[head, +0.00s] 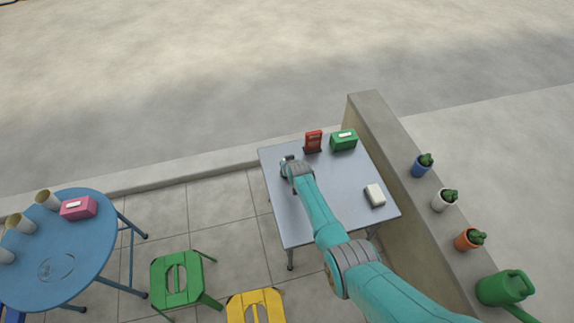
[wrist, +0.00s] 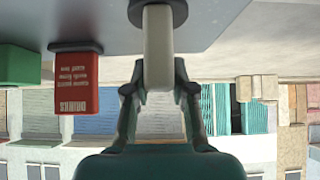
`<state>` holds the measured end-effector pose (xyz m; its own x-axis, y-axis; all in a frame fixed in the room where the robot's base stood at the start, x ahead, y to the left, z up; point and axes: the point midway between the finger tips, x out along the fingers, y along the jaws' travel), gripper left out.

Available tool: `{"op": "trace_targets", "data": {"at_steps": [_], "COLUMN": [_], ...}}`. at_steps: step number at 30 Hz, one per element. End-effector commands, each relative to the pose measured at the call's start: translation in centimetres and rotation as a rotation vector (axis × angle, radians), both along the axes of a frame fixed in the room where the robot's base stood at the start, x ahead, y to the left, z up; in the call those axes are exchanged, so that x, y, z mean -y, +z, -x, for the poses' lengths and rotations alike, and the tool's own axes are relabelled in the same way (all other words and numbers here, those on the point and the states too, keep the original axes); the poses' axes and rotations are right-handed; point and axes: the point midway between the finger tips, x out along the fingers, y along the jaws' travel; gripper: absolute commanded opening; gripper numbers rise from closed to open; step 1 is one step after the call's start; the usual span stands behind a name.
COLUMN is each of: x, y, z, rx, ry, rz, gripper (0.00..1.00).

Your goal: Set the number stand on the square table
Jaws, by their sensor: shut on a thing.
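The square table (head: 345,185) has a grey top and stands against a low wall. My gripper (head: 288,165) is over its far left part. In the wrist view, which looks upside down, my gripper (wrist: 160,78) is shut on the number stand (wrist: 158,48), a cream upright piece with a dark round base (wrist: 158,13). The base is toward the tabletop (wrist: 225,12), near its edge. I cannot tell whether it touches the top. In the head view the stand is mostly hidden by my gripper.
On the table are a red drinks sign (head: 313,141), a green box (head: 343,140) and a white block (head: 375,195). A blue round table (head: 55,250) is at left. Green (head: 175,280) and yellow (head: 256,305) stools stand in front. The low wall (head: 400,160) bears potted plants.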

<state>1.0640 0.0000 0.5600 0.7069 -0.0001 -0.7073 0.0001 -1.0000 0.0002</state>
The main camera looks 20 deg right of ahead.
Motion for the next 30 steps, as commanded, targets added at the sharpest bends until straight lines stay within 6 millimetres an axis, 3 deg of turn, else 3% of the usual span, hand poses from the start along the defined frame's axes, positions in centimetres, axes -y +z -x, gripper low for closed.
{"op": "trace_targets", "data": {"at_steps": [15, 16, 18, 30], "x": [0.00, 0.00, 0.00, 0.00], "y": [-0.94, -0.96, -0.95, -0.74], "z": [0.01, 0.03, 0.04, 0.03], "rx": [0.001, 0.001, 0.001, 0.001], "ry": [0.000, 0.000, 0.000, 0.000], "rz": [0.000, 0.000, 0.000, 0.000], "gripper": [0.00, 0.29, 0.47, 0.49]}}
